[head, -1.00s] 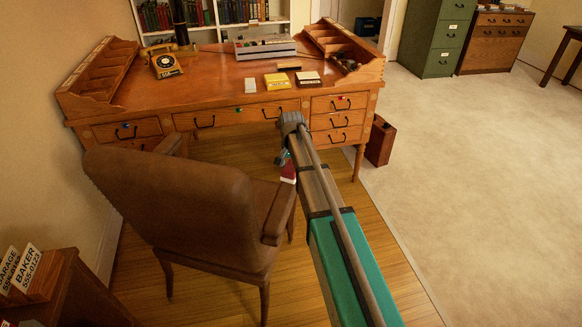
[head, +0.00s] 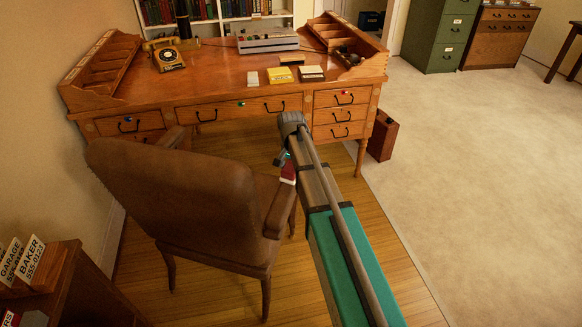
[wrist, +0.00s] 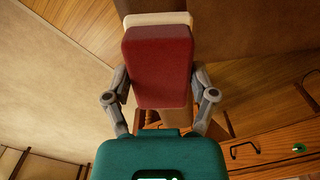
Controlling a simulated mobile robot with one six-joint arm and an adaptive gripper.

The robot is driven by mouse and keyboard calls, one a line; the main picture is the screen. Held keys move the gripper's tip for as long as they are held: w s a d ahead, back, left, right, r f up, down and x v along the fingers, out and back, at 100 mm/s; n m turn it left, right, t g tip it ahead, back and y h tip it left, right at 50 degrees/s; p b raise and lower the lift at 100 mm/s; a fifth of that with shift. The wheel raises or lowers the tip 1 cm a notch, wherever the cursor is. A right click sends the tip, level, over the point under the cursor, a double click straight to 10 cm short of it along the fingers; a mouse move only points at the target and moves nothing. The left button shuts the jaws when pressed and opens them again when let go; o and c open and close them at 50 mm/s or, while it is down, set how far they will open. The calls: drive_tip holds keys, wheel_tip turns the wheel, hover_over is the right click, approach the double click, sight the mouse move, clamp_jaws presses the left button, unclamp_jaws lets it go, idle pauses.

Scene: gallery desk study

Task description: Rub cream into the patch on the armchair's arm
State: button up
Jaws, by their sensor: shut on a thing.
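The brown leather armchair (head: 180,190) stands in front of the desk with its back towards me. In the head view the red block (head: 288,172) shows beside my arm, just above and right of the chair's right arm in the picture. I cannot tell whether it touches the chair. No separate cream container can be picked out.
The wooden desk (head: 225,85) stands beyond the chair, with a yellow telephone (head: 168,58) and small boxes on top. A brown case (head: 382,137) stands on the floor by the desk. A shelf with cards (head: 60,285) is at lower left. The pale carpet at right is clear.

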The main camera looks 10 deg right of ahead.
sight(288, 173)
drive_tip(key=shift+s+a, duration=0.1)
drive_tip(key=shift+s, duration=0.1)
drive_tip(key=shift+s+a, duration=0.4)
drive_tip(key=shift+s, duration=0.35)
drive_tip(key=shift+s+a, duration=0.35)
drive_tip(key=shift+s, duration=0.35)
drive_tip(key=shift+f, duration=0.1)
drive_tip(key=shift+w, duration=0.15)
drive_tip(key=shift+w+d, duration=0.45)
drive_tip(key=shift+w, duration=0.3)
drive_tip(key=shift+w+d, duration=0.4)
drive_tip(key=shift+w, duration=0.35)
drive_tip(key=shift+w, duration=0.1)
drive_tip(key=shift+w+d, duration=0.4)
drive_tip(key=shift+w, duration=0.35)
drive_tip(key=shift+w+d, duration=0.4)
drive_tip(key=shift+w, duration=0.35)
drive_tip(key=shift+w, duration=0.1)
